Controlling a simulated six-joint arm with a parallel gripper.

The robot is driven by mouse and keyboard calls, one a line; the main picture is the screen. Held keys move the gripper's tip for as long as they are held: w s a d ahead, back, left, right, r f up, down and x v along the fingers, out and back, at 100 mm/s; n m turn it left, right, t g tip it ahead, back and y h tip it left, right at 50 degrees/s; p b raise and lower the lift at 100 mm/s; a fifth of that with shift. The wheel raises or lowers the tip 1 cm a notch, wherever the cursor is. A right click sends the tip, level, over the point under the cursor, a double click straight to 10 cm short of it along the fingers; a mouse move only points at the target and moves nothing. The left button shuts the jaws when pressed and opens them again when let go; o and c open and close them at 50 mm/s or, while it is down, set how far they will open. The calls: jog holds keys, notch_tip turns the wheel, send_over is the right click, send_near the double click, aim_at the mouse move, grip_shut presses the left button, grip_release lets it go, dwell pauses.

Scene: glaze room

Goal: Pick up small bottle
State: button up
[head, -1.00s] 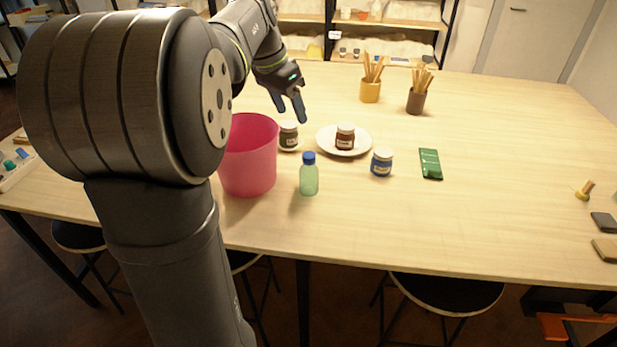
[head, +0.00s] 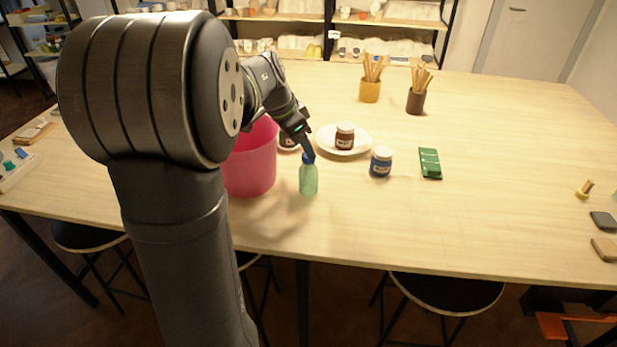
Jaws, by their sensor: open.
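The small bottle (head: 308,180) is translucent green with a blue cap and stands upright on the table, just right of the pink bin. My gripper (head: 308,156) is at the bottle's cap, pointing down, with its fingers overlapping the cap in the picture. It is open. I cannot tell whether the fingers touch the bottle. The cap is partly hidden behind the fingers.
A pink bin (head: 250,165) stands close left of the bottle. A white plate (head: 362,139) bearing a brown jar (head: 344,136) lies behind it. The table front is clear.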

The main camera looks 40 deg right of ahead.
aim_at(309, 174)
jog(key=x, duration=0.5)
jog(key=shift+w+f, duration=0.15)
jog(key=shift+f, duration=0.2)
jog(key=shift+c, duration=0.2)
grip_shut()
